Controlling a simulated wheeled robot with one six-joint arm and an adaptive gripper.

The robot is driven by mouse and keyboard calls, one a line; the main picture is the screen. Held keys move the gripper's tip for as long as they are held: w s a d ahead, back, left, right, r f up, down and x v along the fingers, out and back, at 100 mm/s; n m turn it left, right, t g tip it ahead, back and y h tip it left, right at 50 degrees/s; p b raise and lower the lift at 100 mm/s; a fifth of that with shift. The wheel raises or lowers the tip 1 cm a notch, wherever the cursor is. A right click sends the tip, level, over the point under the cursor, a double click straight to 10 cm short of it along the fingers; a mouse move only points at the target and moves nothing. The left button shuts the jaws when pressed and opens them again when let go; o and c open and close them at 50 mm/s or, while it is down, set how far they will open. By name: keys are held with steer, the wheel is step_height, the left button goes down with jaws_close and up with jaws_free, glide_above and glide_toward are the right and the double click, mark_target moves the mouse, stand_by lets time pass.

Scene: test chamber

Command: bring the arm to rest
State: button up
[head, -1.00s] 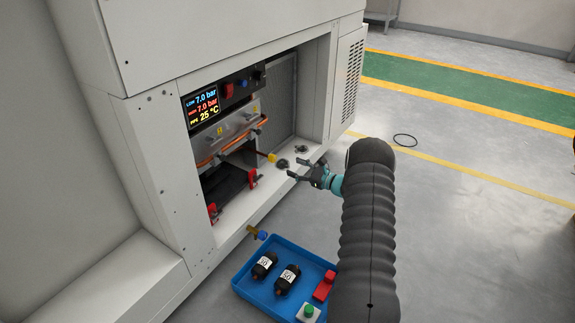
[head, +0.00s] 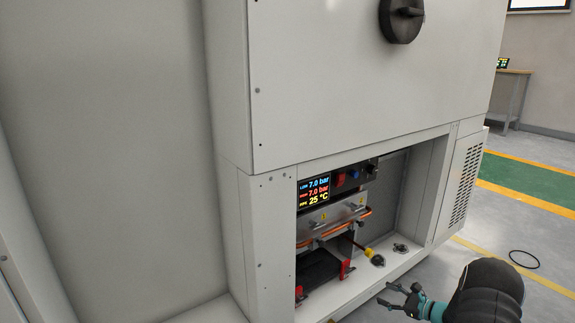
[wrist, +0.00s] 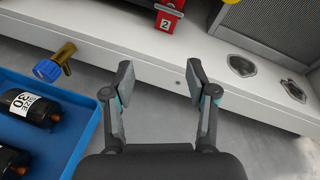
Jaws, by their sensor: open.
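My gripper (head: 396,296) is open and empty at the lower right of the head view, in front of the open bay of the white cabinet (head: 340,80). My arm in its black sleeve enters from the lower right corner. In the wrist view my gripper (wrist: 158,82) shows both fingers spread, with bare floor and the cabinet's ledge (wrist: 150,62) beyond them. Nothing is between the fingers.
A blue tray (wrist: 92,140) with black cylinders (wrist: 40,108) lies left in the wrist view, near a brass fitting with a blue cap (wrist: 52,66). A red block marked 2 (wrist: 168,18) and two dark sockets sit on the ledge. A black ring (head: 524,259) lies on the floor.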

steer(key=s+a+r+n+g+h+p, duration=0.1)
steer(key=s+a+r+n+g, duration=0.4)
steer(key=s, duration=0.3)
steer(key=s+a+r+n+g+h+p, duration=0.1)
steer(key=s+a+r+n+g, duration=0.35)
steer(key=s, duration=0.45)
steer(key=s+a+r+n+t+h+p, duration=0.1)
steer(key=s+a+r+n+h+p, duration=0.1)
steer(key=s+r, duration=0.6)
steer(key=s+a+r+n+t+h+p, duration=0.1)
steer(key=s+a+r+n, duration=0.4)
steer(key=r, duration=0.8)
steer(key=s+a+r+n+t+h+p, duration=0.1)
steer(key=s+a+r+n+h+p, duration=0.2)
steer(key=s+r+n, duration=0.4)
steer(key=s+a+r+h, duration=0.1)
steer(key=s+r+h, duration=0.1)
steer(key=s+r, duration=0.2)
steer(key=shift+s+t+h, duration=0.3)
steer(key=shift+s+t, duration=0.05)
steer(key=shift+s, duration=0.15)
